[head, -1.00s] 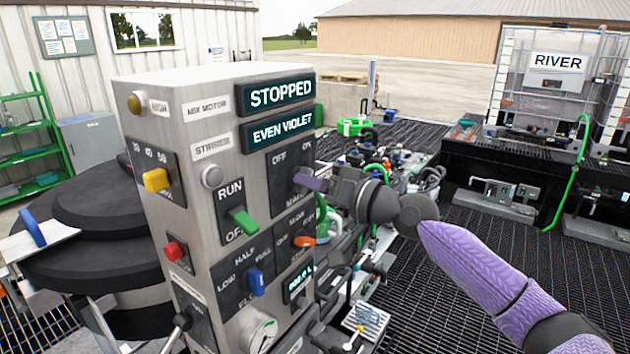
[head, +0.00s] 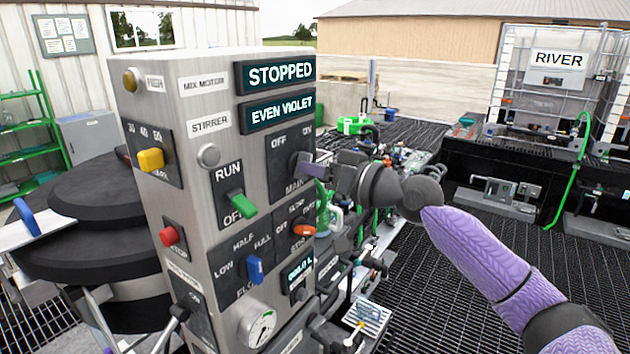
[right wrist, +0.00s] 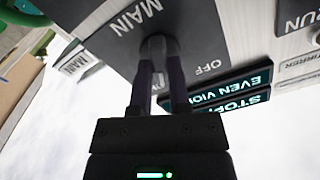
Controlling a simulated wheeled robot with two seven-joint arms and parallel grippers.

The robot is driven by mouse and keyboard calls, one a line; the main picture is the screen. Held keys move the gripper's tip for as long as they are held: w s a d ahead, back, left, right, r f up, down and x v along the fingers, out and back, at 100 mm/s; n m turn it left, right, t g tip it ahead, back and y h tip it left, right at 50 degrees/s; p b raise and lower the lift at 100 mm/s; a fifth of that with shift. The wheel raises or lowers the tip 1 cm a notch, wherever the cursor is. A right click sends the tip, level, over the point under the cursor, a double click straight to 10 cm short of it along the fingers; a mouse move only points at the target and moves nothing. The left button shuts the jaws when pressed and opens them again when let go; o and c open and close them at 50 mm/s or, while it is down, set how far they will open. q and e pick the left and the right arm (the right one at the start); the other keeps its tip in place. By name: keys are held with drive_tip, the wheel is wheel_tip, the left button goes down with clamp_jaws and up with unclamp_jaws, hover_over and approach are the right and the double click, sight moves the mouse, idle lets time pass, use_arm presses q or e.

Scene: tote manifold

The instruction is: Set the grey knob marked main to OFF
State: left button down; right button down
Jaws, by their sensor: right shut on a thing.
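The grey main knob (head: 299,163) sits on a dark plate (head: 279,167) on the right face of the steel control box, with OFF at the plate's upper left and ON at its upper right. My right gripper (head: 308,168) reaches it from the right, with purple-grey fingers. In the right wrist view the fingers (right wrist: 158,62) are shut on the knob (right wrist: 157,43), one on each side, with the MAIN and OFF lettering beside them. The fingers hide part of the knob, and I cannot tell exactly where it points. My left gripper is out of view.
The box's displays (head: 276,75) read STOPPED and EVEN VIOLET. A green RUN knob (head: 235,203), an orange knob (head: 304,230) and a blue knob (head: 255,268) sit close below the main knob. A dark drum (head: 95,230) stands at the left. Open grating lies at the right.

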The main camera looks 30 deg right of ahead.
drive_tip(key=shift+n+b, duration=3.6)
drive_tip(key=shift+n, duration=2.4)
drive_tip(key=c, duration=0.6)
unclamp_jaws()
